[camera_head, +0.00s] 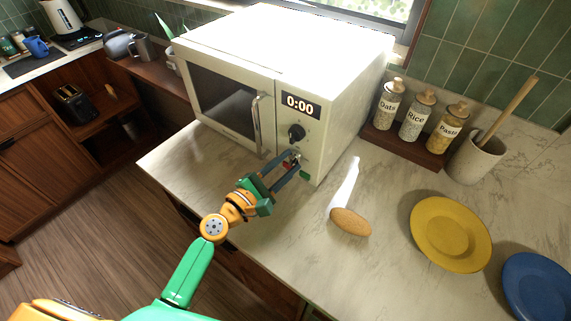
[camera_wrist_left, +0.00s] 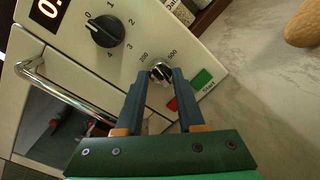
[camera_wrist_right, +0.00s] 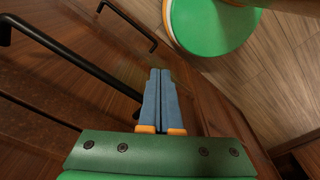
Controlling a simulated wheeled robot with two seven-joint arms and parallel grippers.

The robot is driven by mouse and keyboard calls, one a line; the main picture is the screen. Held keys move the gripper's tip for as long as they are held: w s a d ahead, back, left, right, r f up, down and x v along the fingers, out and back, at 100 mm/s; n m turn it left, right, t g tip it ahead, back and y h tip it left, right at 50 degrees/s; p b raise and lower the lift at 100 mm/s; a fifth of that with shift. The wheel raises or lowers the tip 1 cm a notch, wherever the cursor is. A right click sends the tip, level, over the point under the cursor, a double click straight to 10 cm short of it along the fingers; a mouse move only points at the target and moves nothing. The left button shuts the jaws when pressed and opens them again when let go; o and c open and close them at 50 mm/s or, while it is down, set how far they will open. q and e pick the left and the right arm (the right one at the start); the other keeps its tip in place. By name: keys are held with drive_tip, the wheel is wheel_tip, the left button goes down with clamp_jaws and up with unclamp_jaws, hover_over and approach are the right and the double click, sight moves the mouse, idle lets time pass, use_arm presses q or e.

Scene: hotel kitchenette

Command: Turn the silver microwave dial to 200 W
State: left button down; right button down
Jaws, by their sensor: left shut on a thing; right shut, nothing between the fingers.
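The white microwave (camera_head: 225,90) stands on the counter with its door closed and its display reading 0:00. Its silver dial (camera_wrist_left: 160,72) is low on the control panel, with the printed marks 200 at its left and 500 at its right. My left gripper (camera_head: 290,163) is shut on the silver dial. The fingers (camera_wrist_left: 157,80) hide part of the dial, and I cannot tell which mark it points to. The black dial (camera_head: 296,132), numbered 0 to 4, is above it. My right gripper (camera_wrist_right: 158,75) is shut and empty, low beside dark wooden cabinet fronts.
A green button (camera_wrist_left: 202,79) and a red button (camera_wrist_left: 172,105) are beside the silver dial. The metal door handle (camera_head: 257,125) is left of the panel.

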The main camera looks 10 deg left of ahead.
use_arm(q)
drive_tip(key=shift+r+n, duration=0.15)
drive_tip(key=shift+n, duration=0.85)
drive_tip(key=c, duration=0.6)
unclamp_jaws()
drive_tip(key=shift+w, duration=0.1)
drive_tip(key=shift+o, duration=0.4)
drive_tip(key=v, duration=0.2)
drive_tip(key=b+v, duration=0.1)
drive_tip(key=v, duration=0.1)
drive_tip(key=b+v, duration=0.1)
drive_tip(key=v, duration=0.1)
drive_tip(key=shift+s+a+f, duration=0.1)
drive_tip(key=shift+s+f, duration=0.1)
drive_tip(key=shift+f, duration=0.2)
drive_tip(key=shift+s+a+r, duration=0.15)
drive_tip(key=shift+s+r, duration=0.05)
drive_tip(key=shift+s, duration=0.1)
